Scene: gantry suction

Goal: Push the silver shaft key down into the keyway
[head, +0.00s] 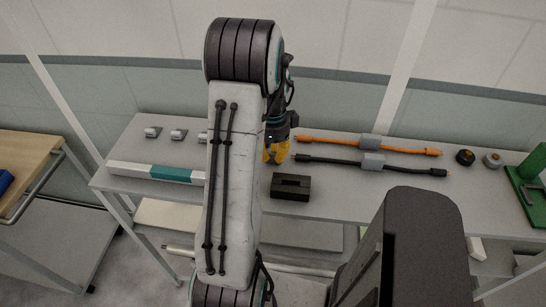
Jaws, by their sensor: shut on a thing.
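My gripper (276,154), with yellow fingertips, is shut above the bench, just behind and above a black block (291,187). The block has a slot in its top. The fingers hold something too small or too hidden to make out, probably the silver shaft key. The key itself cannot be told apart in this view. I cannot tell whether the slot in the block is the keyway. My arm hides part of the bench to the left of the gripper.
The grey bench (335,203) also bears a white and teal bar (170,174) and small silver parts (178,134) at left. An orange cable (330,141), a black cable (330,161), two round knobs (465,157) and a green stand (530,178) are at right.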

